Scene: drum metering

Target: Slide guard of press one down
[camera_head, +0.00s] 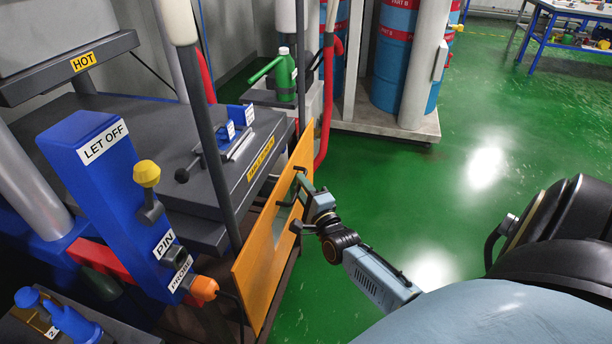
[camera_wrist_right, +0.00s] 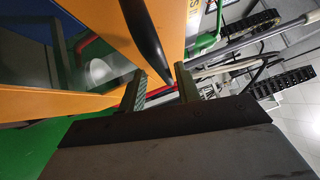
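The guard of press one is an orange panel (camera_head: 262,262) with a clear window, standing upright along the front of the press in the head view. It also shows as orange frame parts in the wrist view (camera_wrist_right: 40,102). A black handle (camera_head: 296,227) sits on its outer face, partly hidden by my gripper. My right gripper (camera_head: 301,186) is at this handle. In the right wrist view the dark handle bar (camera_wrist_right: 145,40) reaches between the two fingers (camera_wrist_right: 160,85), with a gap beside it, so the gripper looks open around it. My left gripper is not in view.
A blue post (camera_head: 95,165) labelled LET OFF, PIN and PROBE stands left of the guard. A green bottle (camera_head: 285,75) and red hose (camera_head: 331,100) are behind. Blue drums (camera_head: 395,45) stand at the back. The green floor (camera_head: 450,220) to the right is clear.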

